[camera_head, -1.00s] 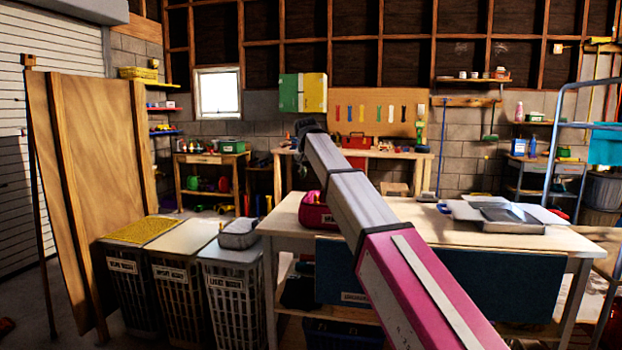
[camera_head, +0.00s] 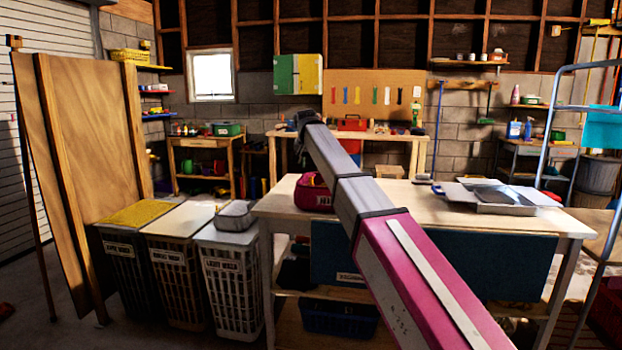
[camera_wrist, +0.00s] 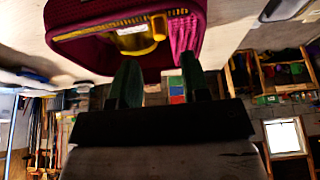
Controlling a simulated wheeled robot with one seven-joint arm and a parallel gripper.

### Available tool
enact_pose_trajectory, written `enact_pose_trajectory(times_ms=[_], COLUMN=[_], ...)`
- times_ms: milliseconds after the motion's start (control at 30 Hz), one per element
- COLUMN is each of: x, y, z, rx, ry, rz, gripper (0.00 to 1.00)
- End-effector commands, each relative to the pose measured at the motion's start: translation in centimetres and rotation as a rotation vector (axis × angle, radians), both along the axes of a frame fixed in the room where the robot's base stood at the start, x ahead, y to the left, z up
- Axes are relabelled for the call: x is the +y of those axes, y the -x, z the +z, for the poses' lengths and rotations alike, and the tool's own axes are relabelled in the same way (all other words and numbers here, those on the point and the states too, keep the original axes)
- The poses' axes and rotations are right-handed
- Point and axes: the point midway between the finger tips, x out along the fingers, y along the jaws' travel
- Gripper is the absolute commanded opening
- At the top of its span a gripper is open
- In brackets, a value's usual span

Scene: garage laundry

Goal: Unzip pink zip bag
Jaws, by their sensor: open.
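The pink zip bag (camera_head: 311,194) sits on the left part of the worktable, partly hidden by my arm. In the wrist view, which looks upside down, the bag (camera_wrist: 125,35) fills the top, with a yellow zip line along its edge and a yellow piece by a pale label. I cannot tell whether the fingers touch the bag. In the head view my gripper is mostly hidden behind the arm.
The worktable (camera_head: 430,205) has papers and a grey tray (camera_head: 505,207) at its right. A grey pouch (camera_head: 236,214) lies on laundry hampers (camera_head: 232,290) to the left. A ladder (camera_head: 560,150) stands at right. A workbench (camera_head: 390,136) with a red toolbox is behind.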

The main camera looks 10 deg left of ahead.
Motion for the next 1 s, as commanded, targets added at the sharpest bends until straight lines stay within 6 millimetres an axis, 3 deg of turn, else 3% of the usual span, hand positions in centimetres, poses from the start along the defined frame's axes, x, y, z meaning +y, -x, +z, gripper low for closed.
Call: enact_pose_trajectory(times_ms=[200,400,833,967,1000], x=[0.0,0.0,0.0,0.0,0.0], y=[-1.5,-2.4,-2.7,-2.7,-2.7], z=[-3.6,-5.8,-6.5,-6.5,-6.5], rx=[0.001,0.001,-0.001,-0.001,-0.001], ry=[0.0,0.0,0.0,0.0,0.0], rz=[0.0,-0.001,-0.001,-0.001,-0.001], gripper=[0.43,0.43,0.43,0.0,0.0])
